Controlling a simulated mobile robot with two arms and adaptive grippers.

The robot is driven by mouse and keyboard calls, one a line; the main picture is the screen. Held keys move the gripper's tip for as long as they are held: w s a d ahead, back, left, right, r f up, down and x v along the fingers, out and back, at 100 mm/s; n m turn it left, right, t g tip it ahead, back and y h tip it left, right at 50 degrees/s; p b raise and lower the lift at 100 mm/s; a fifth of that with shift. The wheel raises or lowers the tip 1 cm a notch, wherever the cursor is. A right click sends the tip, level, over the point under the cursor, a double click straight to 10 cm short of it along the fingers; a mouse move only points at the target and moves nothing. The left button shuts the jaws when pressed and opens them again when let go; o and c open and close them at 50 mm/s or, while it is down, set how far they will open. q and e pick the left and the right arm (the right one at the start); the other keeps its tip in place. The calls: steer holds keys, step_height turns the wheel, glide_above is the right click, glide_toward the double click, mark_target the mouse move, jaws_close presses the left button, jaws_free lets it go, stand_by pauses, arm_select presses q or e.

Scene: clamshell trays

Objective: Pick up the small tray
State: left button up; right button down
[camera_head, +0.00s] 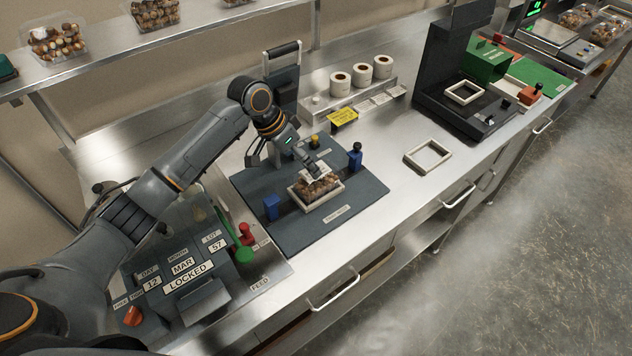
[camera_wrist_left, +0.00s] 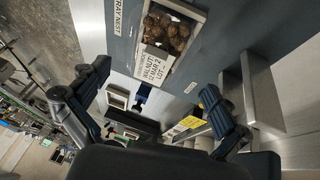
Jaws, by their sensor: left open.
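A small clear tray of brown walnuts (camera_head: 312,190) sits inside a pale square frame on a dark plate (camera_head: 356,204) marked as the tray nest. In the left wrist view the tray (camera_wrist_left: 172,32) shows at the top, with a white printed label reading walnut and a date on it. My left gripper (camera_head: 286,163) is open, with its fingers spread above and behind the tray, apart from it. My right gripper is not in view.
Blue posts (camera_head: 271,206) flank the nest. A lever press (camera_head: 283,75) and label rolls (camera_head: 340,84) stand behind. A date-setting panel (camera_head: 186,270) is front left. An empty pale frame (camera_head: 428,154) lies on clear steel counter to the right, before a black machine (camera_head: 452,75).

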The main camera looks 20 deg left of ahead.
mark_target(306, 172)
arm_select(q)
steer(key=shift+p+x, duration=0.75)
steer(key=shift+x, duration=0.45)
steer(key=shift+p+x, duration=0.3)
steer(key=shift+x, duration=0.85)
steer(key=shift+s+f, duration=0.1)
steer(key=shift+f, duration=0.45)
steer(key=shift+a, duration=0.1)
steer(key=shift+c, duration=0.2)
steer(key=c, duration=1.1)
steer(key=shift+s, duration=0.1)
steer(key=shift+c, duration=0.7)
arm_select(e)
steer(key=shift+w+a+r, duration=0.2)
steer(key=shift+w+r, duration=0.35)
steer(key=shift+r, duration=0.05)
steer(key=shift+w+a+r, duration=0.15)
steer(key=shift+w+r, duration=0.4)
